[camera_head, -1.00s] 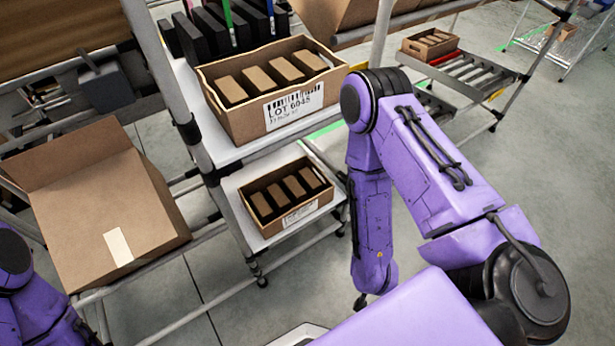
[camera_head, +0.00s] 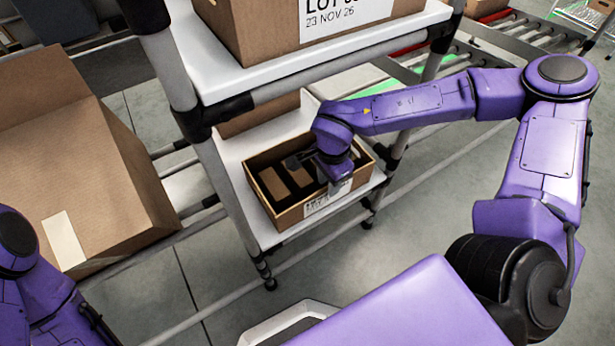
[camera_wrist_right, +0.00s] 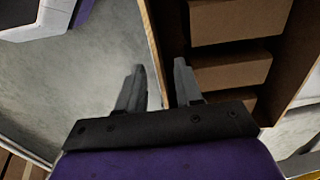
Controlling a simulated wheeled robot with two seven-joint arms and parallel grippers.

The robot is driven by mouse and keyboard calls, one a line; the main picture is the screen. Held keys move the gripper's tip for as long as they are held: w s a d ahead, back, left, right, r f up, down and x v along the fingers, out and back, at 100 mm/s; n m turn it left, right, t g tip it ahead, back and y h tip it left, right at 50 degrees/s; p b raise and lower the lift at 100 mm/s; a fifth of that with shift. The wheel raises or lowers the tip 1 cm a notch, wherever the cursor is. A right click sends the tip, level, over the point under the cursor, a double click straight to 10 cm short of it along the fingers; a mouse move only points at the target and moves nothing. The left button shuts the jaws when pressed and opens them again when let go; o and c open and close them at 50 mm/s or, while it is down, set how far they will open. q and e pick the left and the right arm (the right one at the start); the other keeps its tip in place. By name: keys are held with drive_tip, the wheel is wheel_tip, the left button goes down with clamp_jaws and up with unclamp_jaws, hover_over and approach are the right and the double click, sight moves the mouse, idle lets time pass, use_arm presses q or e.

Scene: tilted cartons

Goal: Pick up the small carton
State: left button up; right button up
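The small carton (camera_head: 288,219) is an open brown box with a white label, on the lower white shelf. Several brown blocks (camera_head: 272,184) stand inside it. My right gripper (camera_head: 339,187) is at the carton's near wall, toward its right end; my wrist partly hides the carton. In the right wrist view the fingers (camera_wrist_right: 160,66) are apart, with the carton wall (camera_wrist_right: 149,35) running between them; whether they touch it I cannot tell. My left arm shows at the lower left, but its gripper is out of view.
A rack post (camera_head: 170,65) rises left of the small carton. A big open cardboard box (camera_head: 95,165) tilts at the left. Floor (camera_head: 430,215) is clear to the right.

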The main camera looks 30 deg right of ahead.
drive_tip(key=b, duration=0.2)
hover_over(327, 205)
wheel_tip(327, 205, down, 5)
drive_tip(key=shift+w+f, duration=0.1)
drive_tip(key=shift+r, duration=0.2)
clamp_jaws()
